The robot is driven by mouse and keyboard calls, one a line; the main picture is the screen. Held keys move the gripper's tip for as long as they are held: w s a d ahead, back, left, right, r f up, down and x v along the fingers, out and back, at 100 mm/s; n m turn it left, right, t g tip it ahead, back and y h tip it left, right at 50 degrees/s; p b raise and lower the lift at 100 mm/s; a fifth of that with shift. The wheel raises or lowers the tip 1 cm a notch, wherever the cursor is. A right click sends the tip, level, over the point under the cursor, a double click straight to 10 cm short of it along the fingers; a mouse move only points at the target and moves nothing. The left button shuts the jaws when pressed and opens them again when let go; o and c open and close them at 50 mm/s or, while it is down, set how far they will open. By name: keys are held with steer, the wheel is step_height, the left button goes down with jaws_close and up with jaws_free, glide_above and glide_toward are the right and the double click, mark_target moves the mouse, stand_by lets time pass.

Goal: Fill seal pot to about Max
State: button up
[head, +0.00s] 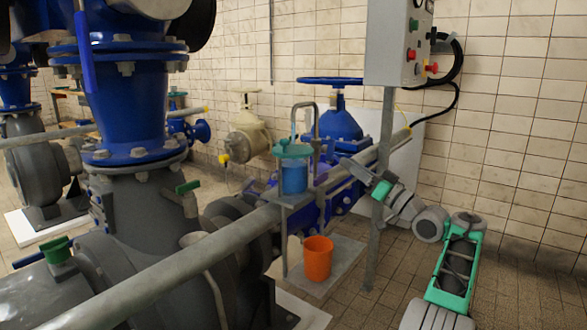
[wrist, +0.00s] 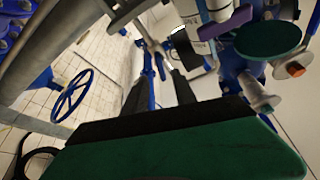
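A small blue pot with a teal rim (head: 294,174), which looks like the seal pot, stands on a grey bracket beside the long grey pipe in the head view. I cannot read a level or a Max mark on it. A grey bent pipe (head: 304,104) rises above it. My gripper (head: 354,165) is to the right of the pot, apart from it, close to the pipework. In the wrist view my gripper's two dark fingers (wrist: 160,88) stand apart with a gap between them, and I see nothing held. I cannot identify the pot in the wrist view.
An orange bucket (head: 317,259) stands on a low plinth below the pot. A blue handwheel valve (head: 337,120) is behind it, and a grey control box (head: 398,45) hangs on a post (head: 381,220). In the wrist view a purple lever (wrist: 226,22) and green disc (wrist: 270,40) show.

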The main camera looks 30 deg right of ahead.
mark_target(328, 150)
steer(key=shift+c, duration=0.2)
